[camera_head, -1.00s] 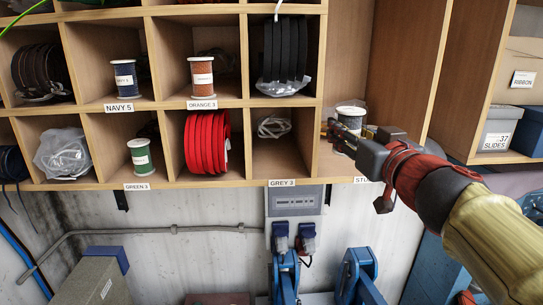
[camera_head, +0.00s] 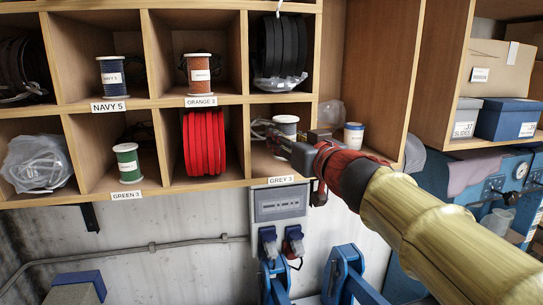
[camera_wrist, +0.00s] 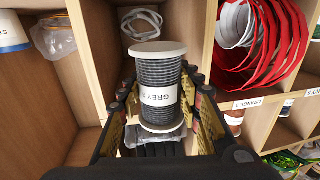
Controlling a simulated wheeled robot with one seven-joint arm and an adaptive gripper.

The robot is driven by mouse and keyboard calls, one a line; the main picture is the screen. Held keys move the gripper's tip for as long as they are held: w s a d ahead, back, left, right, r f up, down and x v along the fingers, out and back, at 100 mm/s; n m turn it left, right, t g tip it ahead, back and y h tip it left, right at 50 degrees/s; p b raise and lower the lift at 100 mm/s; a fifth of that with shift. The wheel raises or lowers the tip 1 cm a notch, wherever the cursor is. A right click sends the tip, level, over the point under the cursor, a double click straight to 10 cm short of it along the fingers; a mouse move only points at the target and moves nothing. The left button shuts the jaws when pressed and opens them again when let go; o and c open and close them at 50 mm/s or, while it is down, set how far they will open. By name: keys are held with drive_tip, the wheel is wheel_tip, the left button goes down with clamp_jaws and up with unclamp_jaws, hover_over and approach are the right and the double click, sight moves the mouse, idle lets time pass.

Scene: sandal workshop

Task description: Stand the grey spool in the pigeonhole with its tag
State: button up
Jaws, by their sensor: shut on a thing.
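The grey spool (camera_head: 285,122) has pale flanges, dark thread and a white label. In the wrist view the spool (camera_wrist: 158,75) stands between my fingers, its label reading GREY 3. My gripper (camera_head: 290,143) is shut on it at the mouth of the lower pigeonhole (camera_head: 262,162) above the GREY 3 tag (camera_head: 283,181). The wrist view is upside down relative to the head view. In the head view the spool looks roughly upright, its lower part hidden by my gripper. I cannot tell whether its base touches the pigeonhole floor.
A pale coil of cord (camera_wrist: 142,22) lies in the same pigeonhole, behind the spool. Red coils (camera_head: 200,143) fill the pigeonhole to the left. Black coils (camera_head: 280,50) with a clear bag hang above.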

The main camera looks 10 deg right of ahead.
drive_tip(key=w, duration=0.3)
drive_tip(key=w+f+b, duration=0.1)
drive_tip(key=w, duration=0.3)
drive_tip(key=w+f+b, duration=0.1)
drive_tip(key=w, duration=0.2)
drive_tip(key=shift+w+d+f, duration=0.15)
drive_tip(key=shift+w+d, duration=0.05)
drive_tip(key=shift+w, duration=0.05)
drive_tip(key=shift+s+f+b, duration=0.15)
drive_tip(key=shift+f+b, duration=0.25)
drive_tip(key=shift+b, duration=0.1)
wheel_tip(320, 180, down, 4)
drive_tip(key=shift+r+b, duration=0.25)
drive_tip(key=shift+b, duration=0.8)
drive_tip(key=shift+w+f, duration=0.1)
drive_tip(key=shift+w, duration=0.2)
drive_tip(key=shift+f, duration=0.2)
drive_tip(key=o, duration=1.2)
